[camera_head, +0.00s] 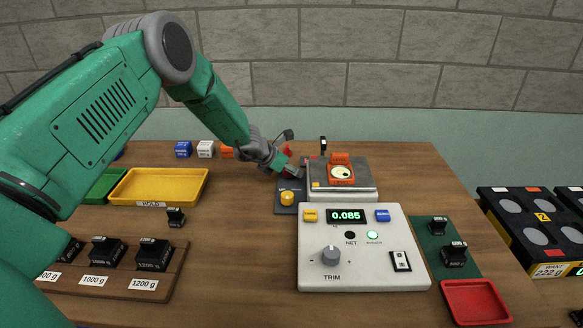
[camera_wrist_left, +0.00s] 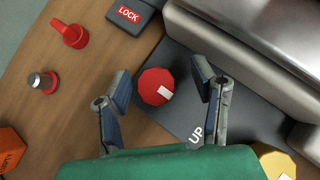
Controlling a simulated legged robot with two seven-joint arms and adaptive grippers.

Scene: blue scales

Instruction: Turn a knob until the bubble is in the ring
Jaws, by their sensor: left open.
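The scale (camera_head: 318,188) has a steel top, and an orange-framed round level (camera_head: 341,173) sits on it. The level's bubble is too small to place surely against the ring. A yellow knob (camera_head: 287,198) is at the scale's near left corner; its edge also shows in the left wrist view (camera_wrist_left: 275,161). A red knob (camera_wrist_left: 156,86) with a white mark lies between the fingers of my left gripper (camera_wrist_left: 162,92), which is open with a gap on both sides. In the head view my left gripper (camera_head: 284,170) is at the scale's left side and hides this knob.
A control box (camera_head: 375,268) reading 0.085 stands in front of the scale. A dark LOCK part (camera_wrist_left: 133,14) and red-based pieces (camera_wrist_left: 70,34) lie close to my left gripper. A yellow tray (camera_head: 160,203) and labelled weights (camera_head: 103,249) are at left, a red tray (camera_head: 475,302) at right.

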